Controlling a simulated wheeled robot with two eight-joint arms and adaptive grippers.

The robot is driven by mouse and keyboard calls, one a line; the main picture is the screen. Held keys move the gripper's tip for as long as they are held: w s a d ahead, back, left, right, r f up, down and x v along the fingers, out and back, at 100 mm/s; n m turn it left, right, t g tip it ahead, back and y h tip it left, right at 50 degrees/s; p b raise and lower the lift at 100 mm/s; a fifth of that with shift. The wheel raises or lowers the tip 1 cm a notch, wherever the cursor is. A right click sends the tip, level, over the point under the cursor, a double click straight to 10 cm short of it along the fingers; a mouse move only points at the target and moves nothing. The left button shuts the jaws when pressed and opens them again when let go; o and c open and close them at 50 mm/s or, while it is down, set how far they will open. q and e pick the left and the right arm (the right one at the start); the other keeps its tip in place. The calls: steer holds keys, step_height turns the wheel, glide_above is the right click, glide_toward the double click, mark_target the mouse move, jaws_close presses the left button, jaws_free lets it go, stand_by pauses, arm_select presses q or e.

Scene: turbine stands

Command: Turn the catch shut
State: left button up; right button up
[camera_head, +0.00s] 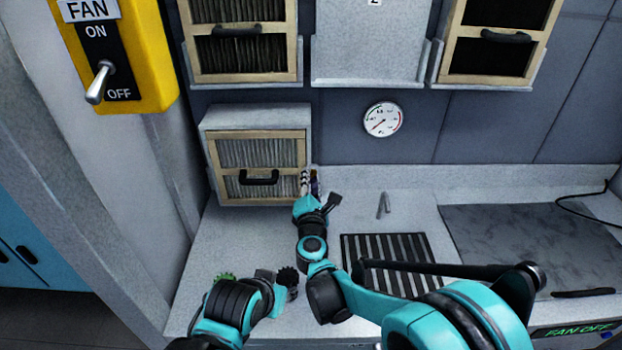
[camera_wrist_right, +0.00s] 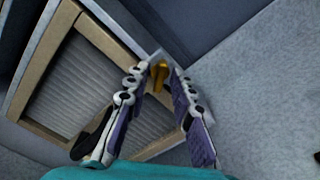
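The catch is a small yellow-orange piece (camera_wrist_right: 158,76) at the edge of a wood-framed filter in the right wrist view. In the head view my gripper hides it. The filter (camera_head: 262,160) has pleats and a black handle and sits in a grey housing (camera_head: 208,180) on the bench. My right gripper (camera_head: 310,180) is at the right side of this housing. In the right wrist view my right gripper (camera_wrist_right: 157,82) has its fingers apart, one on each side of the catch, with gaps visible. My left gripper (camera_head: 280,280) is low over the bench front; its fingers cannot be made out.
A yellow fan switch box (camera_head: 140,50) is at upper left, its lever down toward OFF. Framed filters (camera_head: 240,45) hang above, beside a bare grey panel (camera_head: 368,45). A gauge (camera_head: 383,119) is on the wall. Small metal pins (camera_head: 383,205) and a slotted grille (camera_head: 385,250) are on the bench.

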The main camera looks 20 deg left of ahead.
steer(key=shift+o, duration=0.8)
